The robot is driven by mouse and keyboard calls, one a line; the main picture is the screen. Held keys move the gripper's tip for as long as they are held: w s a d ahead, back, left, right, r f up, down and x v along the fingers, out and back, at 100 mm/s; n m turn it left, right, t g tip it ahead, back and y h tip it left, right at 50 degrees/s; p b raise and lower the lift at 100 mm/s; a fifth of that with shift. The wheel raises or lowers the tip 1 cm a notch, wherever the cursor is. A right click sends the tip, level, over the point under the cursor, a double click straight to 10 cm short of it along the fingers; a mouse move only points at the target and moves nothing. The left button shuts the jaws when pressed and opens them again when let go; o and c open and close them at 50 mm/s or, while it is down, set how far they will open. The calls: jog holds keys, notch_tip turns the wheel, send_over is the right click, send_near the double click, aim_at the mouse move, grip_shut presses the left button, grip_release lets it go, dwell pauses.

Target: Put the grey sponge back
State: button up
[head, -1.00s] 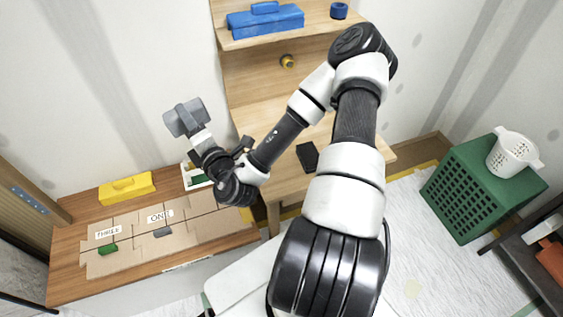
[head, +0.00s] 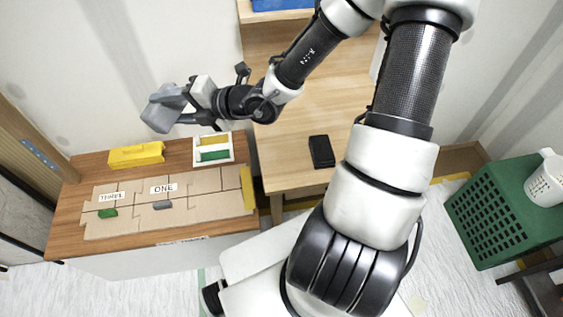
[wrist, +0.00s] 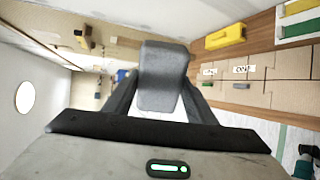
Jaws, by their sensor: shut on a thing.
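My gripper (head: 186,96) is shut on the grey sponge (head: 161,108) and holds it in the air above the back left of the wooden bench. In the wrist view the grey sponge (wrist: 163,78) is a rounded block between the fingers. A smaller grey piece (head: 162,205) lies on the cardboard by the ONE label (head: 163,188). A green piece (head: 107,213) lies by the THREE label (head: 111,197).
The cardboard-topped bench (head: 70,225) holds a yellow box (head: 136,155) and a white tray (head: 231,149) with yellow and green strips. A wooden desk (head: 285,160) with a black phone-like slab (head: 321,151) stands right of it. A green crate (head: 490,215) is far right.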

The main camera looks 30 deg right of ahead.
aim_at(166, 133)
jog(key=s+a+f+n+g, duration=0.1)
jog(key=g, duration=0.1)
jog(key=s+a+f+n+g+y+b, duration=0.1)
jog(key=n+g, duration=0.1)
jog(key=s+a+f+n+g, duration=0.1)
jog(key=n+g, duration=0.1)
jog(key=shift+s+a+g+y+b, duration=0.2)
jog(key=shift+s+g+y+b, duration=0.1)
jog(key=shift+s+b, duration=0.1)
jog(key=s+d+f+n+g+h+b, duration=0.1)
jog(key=s+f+n+g+h+b, duration=0.3)
jog(key=s+f+n+g+h, duration=0.75)
jog(key=w+d+f+n+t+h+b, duration=0.25)
jog(key=d+n+t, duration=0.4)
jog(key=n, duration=0.65)
jog(key=w+d+n+t+b, duration=0.1)
jog(key=w+d+n, duration=0.1)
jog(key=d, duration=0.5)
jog(key=w+d+r+n+t+y+b, duration=0.1)
jog(key=w+d+n+b, duration=0.1)
jog(key=d+n, duration=0.3)
jog(key=w+d+n+t+y+b, duration=0.1)
jog(key=w+d+n, duration=0.2)
jog(key=d, duration=0.6)
jog(key=shift+d+r+n+t, duration=0.15)
jog(key=shift+r+n+t, duration=0.05)
jog(key=shift+n+t, duration=0.1)
